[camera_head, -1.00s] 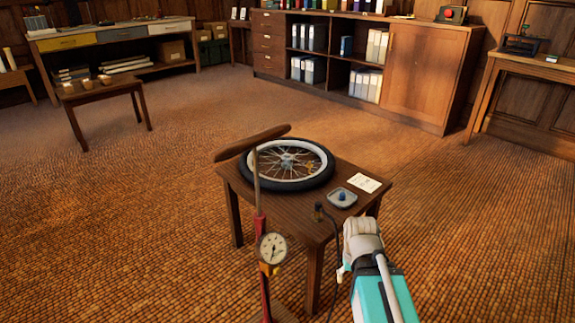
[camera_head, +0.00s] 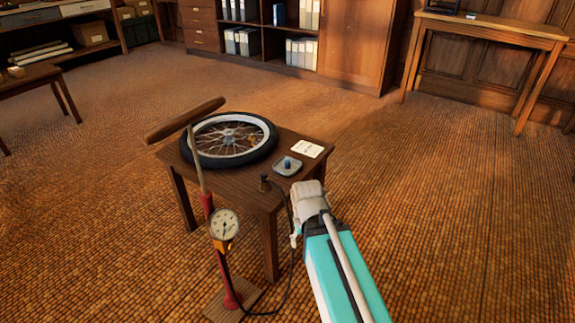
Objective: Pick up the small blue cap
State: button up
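The small blue cap (camera_head: 287,163) stands in a small grey dish (camera_head: 280,171) near the right side of the small wooden table (camera_head: 232,186). My arm reaches in from the lower right, and its pale end with my gripper (camera_head: 299,236) is in front of the table's near right corner. The gripper is seen from behind and is apart from the cap, nearer to the camera. Its fingers are mostly hidden, so I cannot tell whether it is open or shut.
A spoked wheel with a black tyre (camera_head: 230,140) lies on the table. A white card (camera_head: 306,148) lies beside the dish. A floor pump with a gauge (camera_head: 224,224) stands in front, its hose (camera_head: 290,262) running near my gripper. Carpet to the right is clear.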

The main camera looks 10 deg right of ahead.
jog(key=shift+o, duration=0.2)
notch_tip(320, 180, up, 23)
jog(key=m+p, duration=1.3)
jog(key=p, duration=1)
send_over(288, 163)
jog(key=shift+r+m, duration=0.2)
jog(key=shift+m, duration=0.1)
jog(key=shift+f, duration=0.15)
notch_tip(288, 163, down, 8)
jog(key=b, duration=0.8)
jog(key=shift+f, duration=0.2)
